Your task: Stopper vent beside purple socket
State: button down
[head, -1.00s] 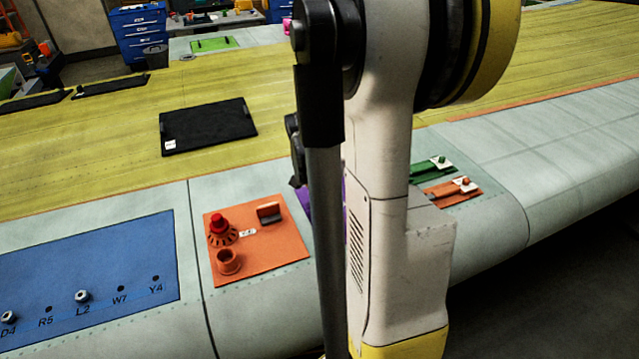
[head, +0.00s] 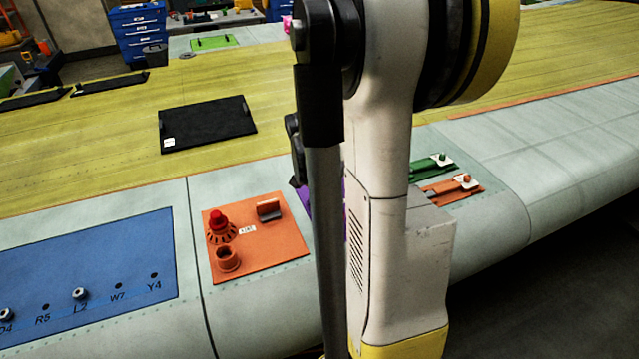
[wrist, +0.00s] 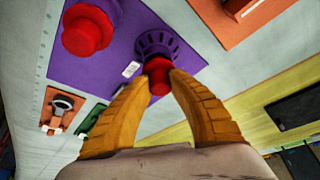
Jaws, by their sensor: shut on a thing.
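In the wrist view, my gripper (wrist: 158,85) has its two orange fingers shut on a small red stopper (wrist: 158,67). The stopper is at the near edge of a round, slotted purple vent (wrist: 165,42) on a purple plate (wrist: 112,52). The picture does not show whether the stopper sits in the vent or just above it. Beside the vent on the same plate stands a larger red round piece (wrist: 88,28); I cannot make out a purple socket under it. In the head view my arm hides my gripper and nearly all of the purple plate.
An orange plate (head: 275,238) left of my arm carries a slotted vent with a red stopper (head: 218,219), an open orange socket (head: 228,258) and a block (head: 269,209). A blue panel (head: 120,245) lies further left. Green (head: 425,166) and orange latch plates (head: 440,190) lie right.

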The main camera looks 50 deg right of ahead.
jog(key=shift+f+b, duration=0.5)
jog(key=shift+f, duration=0.15)
jog(key=c, duration=1.2)
grip_release()
jog(key=shift+r, duration=0.1)
jog(key=shift+r, duration=0.1)
jog(key=v, duration=1.2)
